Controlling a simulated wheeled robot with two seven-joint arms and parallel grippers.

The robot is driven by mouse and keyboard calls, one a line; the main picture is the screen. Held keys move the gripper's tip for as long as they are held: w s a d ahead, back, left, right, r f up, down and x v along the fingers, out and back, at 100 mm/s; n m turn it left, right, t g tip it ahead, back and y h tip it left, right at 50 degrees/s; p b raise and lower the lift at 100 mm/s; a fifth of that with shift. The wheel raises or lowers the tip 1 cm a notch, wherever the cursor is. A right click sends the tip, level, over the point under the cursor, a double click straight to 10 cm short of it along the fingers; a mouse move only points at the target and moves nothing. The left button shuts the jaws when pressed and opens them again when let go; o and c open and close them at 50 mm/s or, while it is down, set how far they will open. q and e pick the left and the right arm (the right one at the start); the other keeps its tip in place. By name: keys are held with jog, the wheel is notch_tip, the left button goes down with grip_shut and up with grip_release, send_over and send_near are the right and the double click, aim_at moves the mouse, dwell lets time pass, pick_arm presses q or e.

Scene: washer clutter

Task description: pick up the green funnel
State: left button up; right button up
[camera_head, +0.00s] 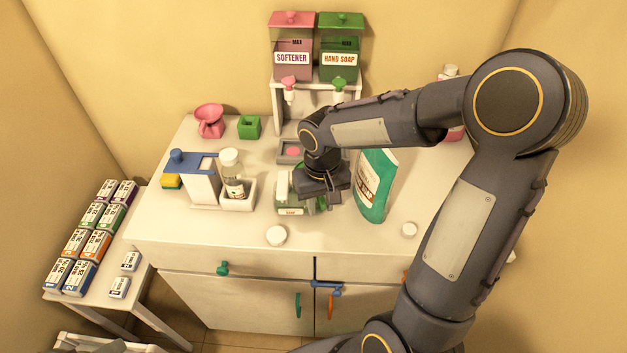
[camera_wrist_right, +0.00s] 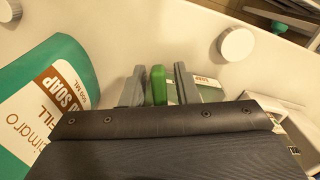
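A green square hollow piece (camera_head: 249,127) stands at the back left, beside a pink round funnel (camera_head: 210,121). My left gripper is out of view.
A rack with softener (camera_head: 293,60) and hand soap (camera_head: 340,62) dispensers stands at the back. A bottle (camera_head: 232,173) and a blue-topped white holder (camera_head: 200,181) are left of the gripper. White caps (camera_head: 277,235) lie on the front counter, which is otherwise fairly clear.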

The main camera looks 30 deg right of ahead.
grip_shut()
